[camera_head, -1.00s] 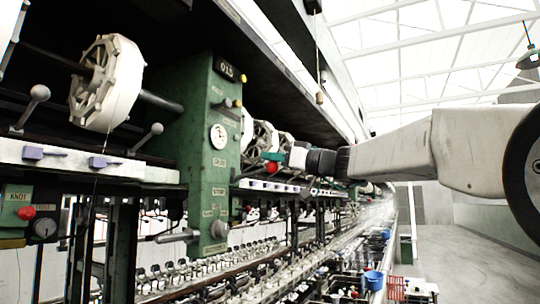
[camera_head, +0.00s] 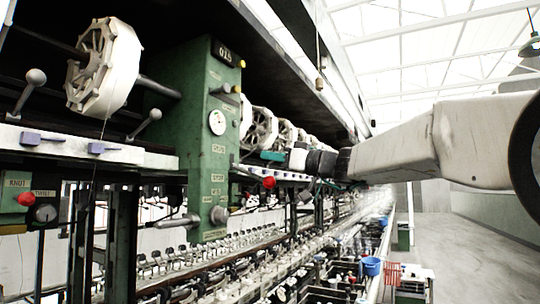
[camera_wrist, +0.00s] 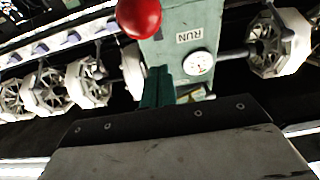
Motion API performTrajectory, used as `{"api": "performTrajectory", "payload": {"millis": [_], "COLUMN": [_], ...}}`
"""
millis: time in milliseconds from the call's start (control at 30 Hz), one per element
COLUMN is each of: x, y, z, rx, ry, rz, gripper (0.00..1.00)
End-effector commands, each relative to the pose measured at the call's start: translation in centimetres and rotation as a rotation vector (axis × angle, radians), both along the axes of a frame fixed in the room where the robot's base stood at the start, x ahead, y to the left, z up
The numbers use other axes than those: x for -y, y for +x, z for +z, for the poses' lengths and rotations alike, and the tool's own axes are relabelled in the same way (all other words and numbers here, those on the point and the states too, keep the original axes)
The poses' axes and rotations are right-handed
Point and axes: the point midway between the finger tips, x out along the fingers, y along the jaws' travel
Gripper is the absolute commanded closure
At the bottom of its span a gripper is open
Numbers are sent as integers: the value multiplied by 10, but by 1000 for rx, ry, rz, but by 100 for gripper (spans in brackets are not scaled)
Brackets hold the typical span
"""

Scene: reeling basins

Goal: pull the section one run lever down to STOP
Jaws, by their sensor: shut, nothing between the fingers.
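The run lever is a dark rod with a red ball knob (camera_head: 269,182), on the green post (camera_head: 205,120) numbered 015. The rod slopes downward from the post to the knob. My gripper (camera_head: 272,156) has teal fingers, shut and empty, just above the knob in the head view. In the wrist view the fingers (camera_wrist: 157,88) point toward the post, and the red knob (camera_wrist: 138,15) is at the top edge, apart from them in the picture. An upside-down RUN label (camera_wrist: 189,36) is beside a round dial (camera_wrist: 198,63). I cannot read a STOP mark.
White reels (camera_head: 105,66) line the machine on both sides of the post. A second red knob (camera_head: 26,199) is on a green box at the left. A blue bucket (camera_head: 371,266) and a red basket (camera_head: 392,273) stand lower right. The aisle floor (camera_head: 480,250) is clear.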

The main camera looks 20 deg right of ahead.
Motion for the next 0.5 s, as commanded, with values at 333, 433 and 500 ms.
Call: {"api": "performTrajectory", "payload": {"millis": [333, 433, 500], "x": [1, 8, 17], "y": [0, -7, -17], "z": [14, 12, 10], "rx": [1, 1, 2], "ry": [1, 0, 0], "rz": [-1, -3, -4], "gripper": [100, 100, 100]}}
